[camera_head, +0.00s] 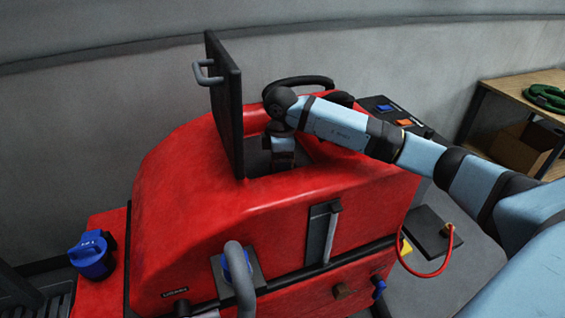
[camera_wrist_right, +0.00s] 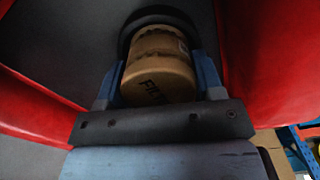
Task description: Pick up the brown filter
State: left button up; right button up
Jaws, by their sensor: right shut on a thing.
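The brown filter (camera_wrist_right: 158,72) is a short ribbed cylinder with dark lettering, seen in the right wrist view. It stands at a round black ring (camera_wrist_right: 128,38); I cannot tell whether it is still seated there. My right gripper (camera_wrist_right: 162,75) is shut on the filter, with one blue finger on each side. In the head view my right gripper (camera_head: 283,160) reaches down into the opening on top of the red scrubber (camera_head: 215,225). The filter is hidden there by the gripper and the machine's body. My left gripper is not in view.
A dark lid (camera_head: 226,105) with a grey handle stands upright left of the opening, close to my right arm. A black steering wheel (camera_head: 298,82) is behind. A wooden shelf (camera_head: 515,88) with a green coil stands at the right.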

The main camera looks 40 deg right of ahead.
notch_tip(320, 180, up, 20)
jog(key=shift+r, duration=0.2)
dwell(0.4)
jog(key=shift+r+p, duration=0.8)
jog(key=shift+r, duration=0.05)
dwell(0.6)
notch_tip(320, 180, up, 5)
jog(key=p, duration=0.4)
dwell(0.5)
jog(key=shift+s+f, duration=0.1)
